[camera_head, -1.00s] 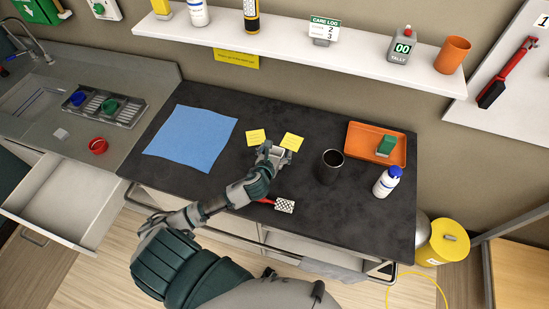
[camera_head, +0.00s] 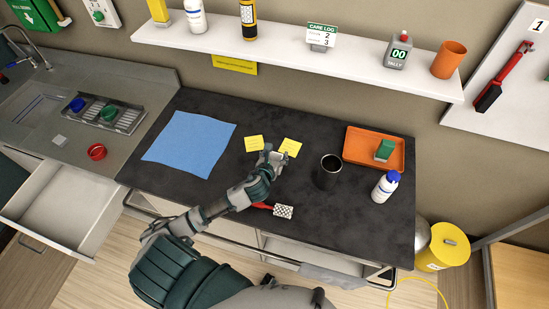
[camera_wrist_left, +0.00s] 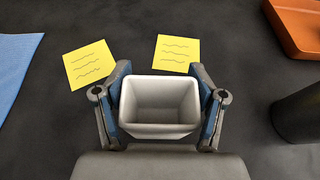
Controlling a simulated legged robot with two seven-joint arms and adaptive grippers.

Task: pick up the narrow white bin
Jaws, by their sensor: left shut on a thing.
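The narrow white bin (camera_wrist_left: 160,104) is a small open-topped box, empty inside, between the fingers of my left gripper (camera_wrist_left: 160,98) in the left wrist view. The blue-padded fingers press on its left and right sides. In the head view, my left gripper (camera_head: 268,158) is over the dark worktop (camera_head: 225,115), just in front of two yellow notes, and covers most of the bin (camera_head: 271,154). I cannot tell whether the bin's base touches the worktop. My right gripper is not in view.
Yellow notes (camera_head: 254,143) (camera_head: 290,147) lie behind the bin. A black cup (camera_head: 328,172), white bottle (camera_head: 386,186) and orange tray (camera_head: 362,156) with a green block stand to the right. A blue cloth (camera_head: 190,143) lies left. A red-handled checkered tool (camera_head: 283,211) lies in front.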

